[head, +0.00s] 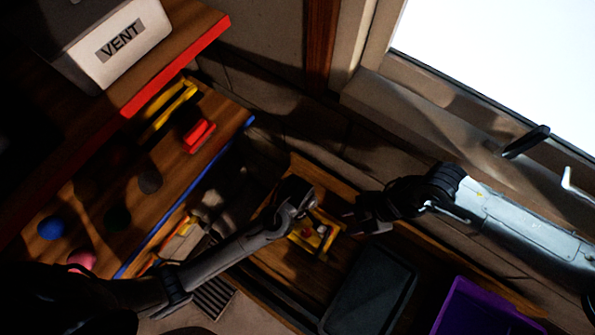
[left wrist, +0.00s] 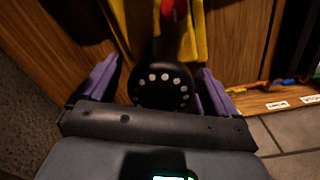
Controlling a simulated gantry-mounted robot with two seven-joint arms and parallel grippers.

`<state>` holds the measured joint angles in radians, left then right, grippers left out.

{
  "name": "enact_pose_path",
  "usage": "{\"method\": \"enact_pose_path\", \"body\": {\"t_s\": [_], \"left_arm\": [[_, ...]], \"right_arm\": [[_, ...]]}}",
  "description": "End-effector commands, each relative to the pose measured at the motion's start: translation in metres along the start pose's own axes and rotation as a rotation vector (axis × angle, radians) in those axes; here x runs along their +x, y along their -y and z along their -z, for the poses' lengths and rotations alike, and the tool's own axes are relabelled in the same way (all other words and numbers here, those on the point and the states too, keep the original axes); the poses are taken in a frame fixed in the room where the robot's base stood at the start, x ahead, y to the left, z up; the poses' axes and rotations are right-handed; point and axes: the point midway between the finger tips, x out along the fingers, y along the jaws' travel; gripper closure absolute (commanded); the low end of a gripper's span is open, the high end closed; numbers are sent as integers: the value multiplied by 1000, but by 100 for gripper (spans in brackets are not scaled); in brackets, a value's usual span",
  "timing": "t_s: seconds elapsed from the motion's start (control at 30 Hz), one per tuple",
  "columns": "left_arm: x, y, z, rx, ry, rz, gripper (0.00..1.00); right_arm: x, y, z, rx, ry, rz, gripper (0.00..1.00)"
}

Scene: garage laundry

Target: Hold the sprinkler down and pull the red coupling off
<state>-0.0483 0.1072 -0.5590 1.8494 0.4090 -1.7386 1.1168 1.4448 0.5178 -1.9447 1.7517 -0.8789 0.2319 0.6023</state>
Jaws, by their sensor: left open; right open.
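In the left wrist view, a black round head with a ring of pale dots (left wrist: 162,88), apparently the sprinkler, lies between the purple fingers of my left gripper (left wrist: 155,80). The fingers are open and stand apart on both sides; contact cannot be told. A red piece (left wrist: 173,10), apparently the coupling, shows at the top edge, in front of a yellow part (left wrist: 190,35). In the head view my left gripper (head: 303,208) is over the yellow piece (head: 327,240) and partly hides it. A small red spot (head: 307,231) shows there. My right gripper (head: 354,216) is open and empty, just right of it.
A dark grey tray (head: 370,290) and a purple bin (head: 485,308) stand at the lower right. The window wall (head: 440,110) lies behind my right arm.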

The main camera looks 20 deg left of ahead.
Motion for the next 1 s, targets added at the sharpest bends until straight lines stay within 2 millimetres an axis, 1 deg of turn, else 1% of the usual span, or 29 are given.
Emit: {"method": "enact_pose_path", "body": {"t_s": [0.1,0.2,0.5,0.53,1.0], "left_arm": [[9,0,0,0,0,1,8],[13,0,0,0,0,1,8],[14,0,0,1,0,0,8],[14,0,0,1,0,0,9],[14,0,0,1,0,0,80]], "right_arm": [[0,0,0,0,0,0,57],[0,0,0,0,0,0,57],[0,0,0,0,0,0,57],[0,0,0,0,0,0,57],[0,0,0,0,0,0,57]]}}
